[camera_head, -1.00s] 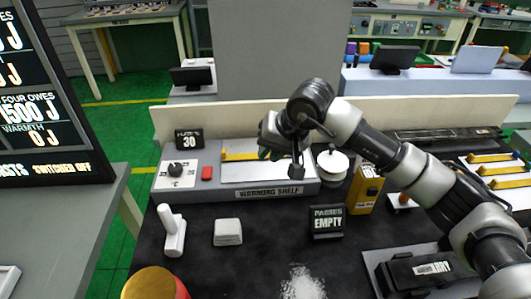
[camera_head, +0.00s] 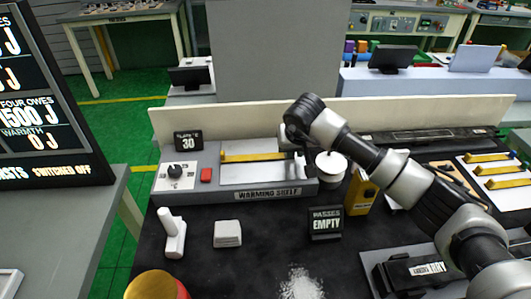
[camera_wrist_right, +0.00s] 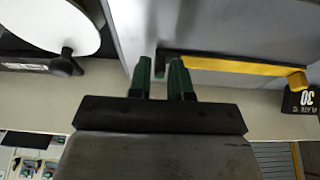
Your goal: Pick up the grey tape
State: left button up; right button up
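I cannot pick out a grey tape for certain in either view. A pale round object (camera_head: 331,164) with a dark knob stands beside the right end of the warming shelf (camera_head: 268,193); it also shows as a white disc in the wrist view (camera_wrist_right: 50,22). My right gripper (camera_head: 303,168) is over the right end of the shelf, left of this object. In the wrist view its dark green fingers (camera_wrist_right: 160,72) are a narrow gap apart with nothing visible held. A yellow strip (camera_head: 254,156) lies on the shelf. My left gripper is out of view.
A white block (camera_head: 227,233) and a white upright-handled object (camera_head: 173,235) are on the black worktop. An "EMPTY" sign (camera_head: 326,223), a yellow box (camera_head: 364,190) and white grains (camera_head: 301,284) are further right. A low pale wall (camera_head: 430,113) runs behind.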

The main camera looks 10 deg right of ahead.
jog(key=shift+w+f, duration=0.25)
jog(key=shift+f, duration=0.35)
grip_shut()
jog(key=shift+r, duration=0.15)
